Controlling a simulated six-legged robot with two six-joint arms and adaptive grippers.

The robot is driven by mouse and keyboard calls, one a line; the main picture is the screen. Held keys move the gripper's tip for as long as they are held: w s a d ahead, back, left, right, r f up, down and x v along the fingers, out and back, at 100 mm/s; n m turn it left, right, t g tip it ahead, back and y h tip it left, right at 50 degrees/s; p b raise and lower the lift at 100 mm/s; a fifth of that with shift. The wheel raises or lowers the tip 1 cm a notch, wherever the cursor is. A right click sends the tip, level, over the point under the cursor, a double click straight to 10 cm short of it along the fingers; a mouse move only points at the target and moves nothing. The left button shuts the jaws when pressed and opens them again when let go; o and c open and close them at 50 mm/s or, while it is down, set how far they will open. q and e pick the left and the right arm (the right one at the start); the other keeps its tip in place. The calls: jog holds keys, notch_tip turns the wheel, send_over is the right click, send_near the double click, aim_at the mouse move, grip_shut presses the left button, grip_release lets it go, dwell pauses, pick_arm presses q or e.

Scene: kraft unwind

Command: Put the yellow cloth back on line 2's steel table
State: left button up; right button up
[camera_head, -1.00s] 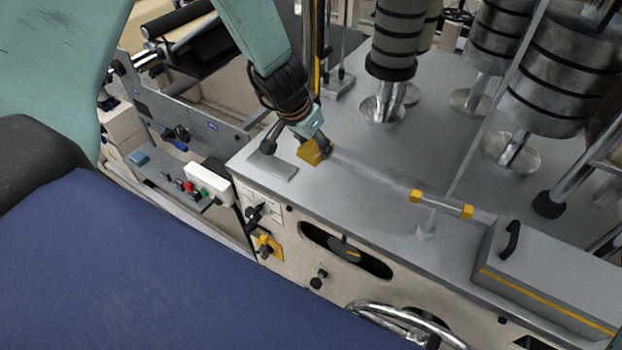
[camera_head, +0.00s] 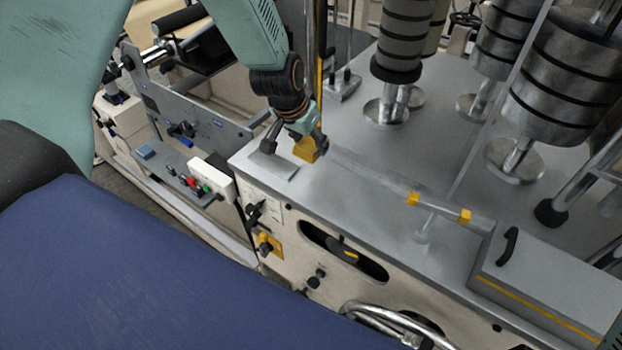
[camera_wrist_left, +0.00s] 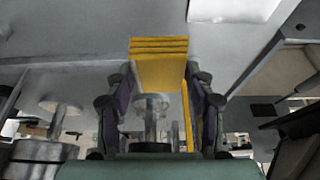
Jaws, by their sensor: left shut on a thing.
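The yellow cloth (camera_head: 305,150) is a small folded piece at the tip of my left gripper (camera_head: 311,137). In the left wrist view the cloth (camera_wrist_left: 160,68) shows as stacked folds between the two fingers of the left gripper (camera_wrist_left: 160,88), which is shut on it. The cloth is over the left end of the grey steel table (camera_head: 345,195), close to its front edge. I cannot tell whether it touches the top.
A bar with yellow ends (camera_head: 438,207) and a grey box with a black handle (camera_head: 545,270) are to the right. Banded rollers (camera_head: 400,40) stand behind. The front middle of the tabletop is clear.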

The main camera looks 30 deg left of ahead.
pick_arm(q)
jog(key=shift+w+d+f, duration=0.15)
jog(key=shift+w+f, duration=0.05)
jog(key=shift+f, duration=0.15)
jog(key=shift+f+b, duration=0.35)
jog(key=shift+b, duration=0.3)
jog(key=b, duration=0.5)
send_over(313, 178)
jog(key=s, duration=0.2)
jog(key=f, duration=0.4)
jog(key=shift+w+f, duration=0.2)
jog(key=shift+f, duration=0.15)
jog(key=shift+w+f, duration=0.25)
jog(key=shift+f, duration=0.2)
jog(key=f+b, duration=0.3)
jog(key=shift+s, duration=0.3)
jog(key=shift+w+f+b, duration=0.1)
jog(key=shift+f+b, duration=0.05)
jog(key=shift+b, duration=0.15)
jog(key=shift+w, duration=0.2)
jog(key=shift+s+f, duration=0.1)
jog(key=shift+s, duration=0.15)
jog(key=o, duration=1.1)
jog(key=shift+w, duration=0.2)
jog(key=shift+s, duration=0.15)
